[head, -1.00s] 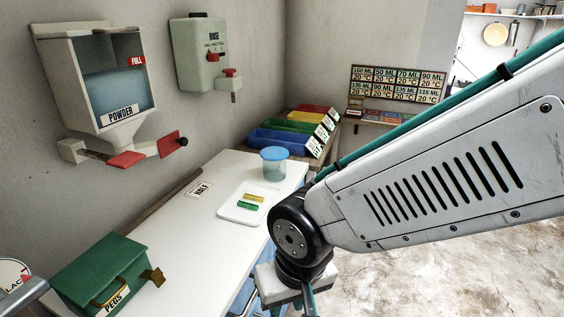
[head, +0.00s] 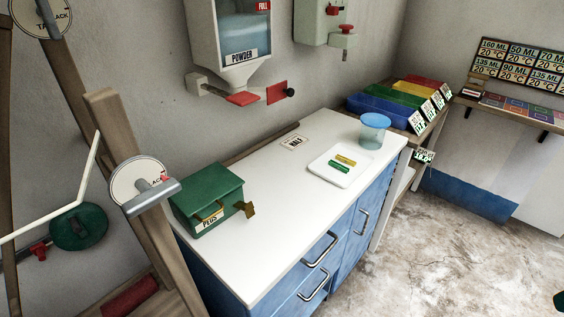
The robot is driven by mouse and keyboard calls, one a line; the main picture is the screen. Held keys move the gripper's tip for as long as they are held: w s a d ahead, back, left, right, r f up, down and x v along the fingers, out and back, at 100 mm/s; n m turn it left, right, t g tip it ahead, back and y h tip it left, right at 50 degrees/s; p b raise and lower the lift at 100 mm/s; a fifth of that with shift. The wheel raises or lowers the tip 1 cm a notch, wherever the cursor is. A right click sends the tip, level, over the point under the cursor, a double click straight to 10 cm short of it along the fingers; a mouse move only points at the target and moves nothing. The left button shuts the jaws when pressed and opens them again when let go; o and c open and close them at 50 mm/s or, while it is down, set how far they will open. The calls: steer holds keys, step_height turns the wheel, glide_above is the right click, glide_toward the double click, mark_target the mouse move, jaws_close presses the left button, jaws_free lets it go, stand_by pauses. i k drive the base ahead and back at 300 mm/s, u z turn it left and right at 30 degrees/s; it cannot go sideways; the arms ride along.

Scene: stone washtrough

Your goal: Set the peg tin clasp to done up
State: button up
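The peg tin (head: 207,197) is a green box with a lid and a "PEGS" label (head: 209,219), standing at the near left end of the white worktop. Its lid looks down. The brass clasp (head: 245,209) sticks out from the tin's right side, away from the wall of the tin and not flat against it. A brass-coloured strip also shows on the tin's front above the label. My gripper is not in view, so I cannot see its state.
A tray (head: 340,172) with a yellow and a green piece and a blue-lidded jar (head: 374,131) stand farther along the worktop (head: 270,205). A wooden post (head: 150,200) with a dial (head: 138,188) stands close left of the tin.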

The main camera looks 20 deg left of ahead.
mark_target(248, 209)
steer(key=u, duration=0.6)
steer(key=k, duration=0.7)
steer(key=u, duration=0.95)
steer(key=i, duration=0.5)
steer(key=u, duration=0.05)
